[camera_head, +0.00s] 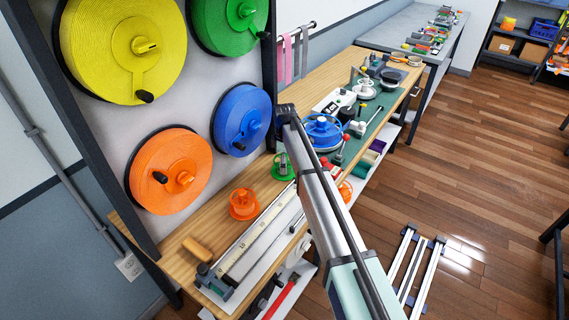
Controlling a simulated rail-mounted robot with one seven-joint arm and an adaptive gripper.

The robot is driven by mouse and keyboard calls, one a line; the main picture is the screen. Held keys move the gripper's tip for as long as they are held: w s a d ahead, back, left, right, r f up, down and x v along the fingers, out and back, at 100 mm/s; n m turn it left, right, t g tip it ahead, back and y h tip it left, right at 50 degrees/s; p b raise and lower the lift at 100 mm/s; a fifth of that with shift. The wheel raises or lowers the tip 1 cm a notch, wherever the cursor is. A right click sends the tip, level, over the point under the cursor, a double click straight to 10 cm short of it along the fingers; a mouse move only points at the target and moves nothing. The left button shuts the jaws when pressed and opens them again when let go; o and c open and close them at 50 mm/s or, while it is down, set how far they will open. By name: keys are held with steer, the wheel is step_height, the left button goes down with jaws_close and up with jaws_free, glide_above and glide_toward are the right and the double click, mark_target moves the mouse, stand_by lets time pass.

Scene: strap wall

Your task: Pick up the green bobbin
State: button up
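The green bobbin (283,173) stands on the wooden workbench, with a greyish upright part at its middle. It is just left of my arm, beneath the blue strap reel on the wall. My arm crosses the picture from the bottom right up to a dark joint beside that reel. My gripper is not visible, so I cannot tell its opening or its distance from the bobbin.
An orange bobbin (243,205) stands left of the green one. A long metal measuring rail (257,240) lies in front, with a wooden-handled tool (198,249) beside it. A blue wheel-like device (322,131) stands right of my arm. Strap reels hang on the wall panel (205,102).

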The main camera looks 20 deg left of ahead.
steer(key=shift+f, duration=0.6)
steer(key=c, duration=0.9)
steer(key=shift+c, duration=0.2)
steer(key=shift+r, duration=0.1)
